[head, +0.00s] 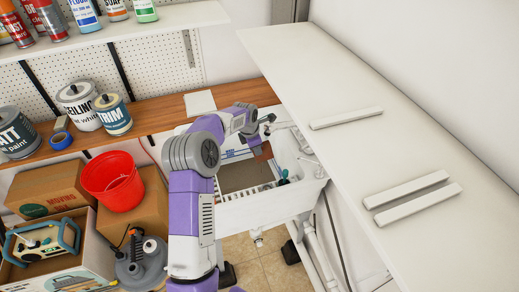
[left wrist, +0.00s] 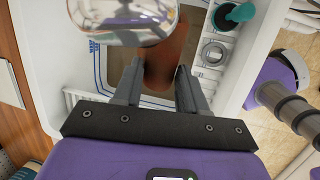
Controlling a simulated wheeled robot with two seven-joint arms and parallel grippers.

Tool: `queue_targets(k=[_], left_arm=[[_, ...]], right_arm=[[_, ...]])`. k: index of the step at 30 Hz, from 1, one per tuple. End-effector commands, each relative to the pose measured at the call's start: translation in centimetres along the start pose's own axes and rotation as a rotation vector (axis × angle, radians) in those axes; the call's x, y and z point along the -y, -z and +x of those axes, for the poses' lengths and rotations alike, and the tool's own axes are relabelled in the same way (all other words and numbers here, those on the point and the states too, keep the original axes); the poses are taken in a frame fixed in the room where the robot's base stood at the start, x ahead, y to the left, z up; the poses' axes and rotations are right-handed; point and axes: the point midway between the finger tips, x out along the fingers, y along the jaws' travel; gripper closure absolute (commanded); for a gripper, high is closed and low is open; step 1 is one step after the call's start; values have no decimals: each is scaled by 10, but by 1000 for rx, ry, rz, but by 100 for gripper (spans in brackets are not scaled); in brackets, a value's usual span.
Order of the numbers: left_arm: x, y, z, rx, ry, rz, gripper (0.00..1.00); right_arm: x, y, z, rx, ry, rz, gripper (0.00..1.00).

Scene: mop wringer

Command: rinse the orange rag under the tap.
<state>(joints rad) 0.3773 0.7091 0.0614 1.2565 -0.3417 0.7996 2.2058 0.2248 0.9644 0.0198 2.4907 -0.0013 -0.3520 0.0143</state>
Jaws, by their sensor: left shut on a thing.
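The orange rag (left wrist: 165,62) hangs between the two fingers of my left gripper (left wrist: 158,68), which is shut on it. It also shows as a small brownish-orange patch over the sink in the head view (head: 265,152). The rounded chrome tap (left wrist: 125,20) is close in front of the gripper in the left wrist view and hides part of the rag's far end. I cannot make out a water stream. The white sink (head: 255,208) lies below, with a brownish basin floor. My right gripper is in neither view.
A teal plunger-like item (left wrist: 236,14) and a grey ring (left wrist: 214,52) are at the sink's right side. A white shelf (head: 400,150) with several pale bars runs along the right. A red bucket (head: 113,181) and boxes stand left. Paint cans line the wooden shelf behind.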

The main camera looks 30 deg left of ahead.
Motion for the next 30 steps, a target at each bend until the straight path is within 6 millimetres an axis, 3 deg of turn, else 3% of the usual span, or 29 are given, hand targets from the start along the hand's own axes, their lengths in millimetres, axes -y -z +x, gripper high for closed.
queue_targets(k=[10, 30], left_arm=[[3, -5, 1, 0, 0, -1, 88], [-3, 5, -1, 1, 0, 0, 88]], right_arm=[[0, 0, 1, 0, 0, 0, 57], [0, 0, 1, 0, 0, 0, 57]])
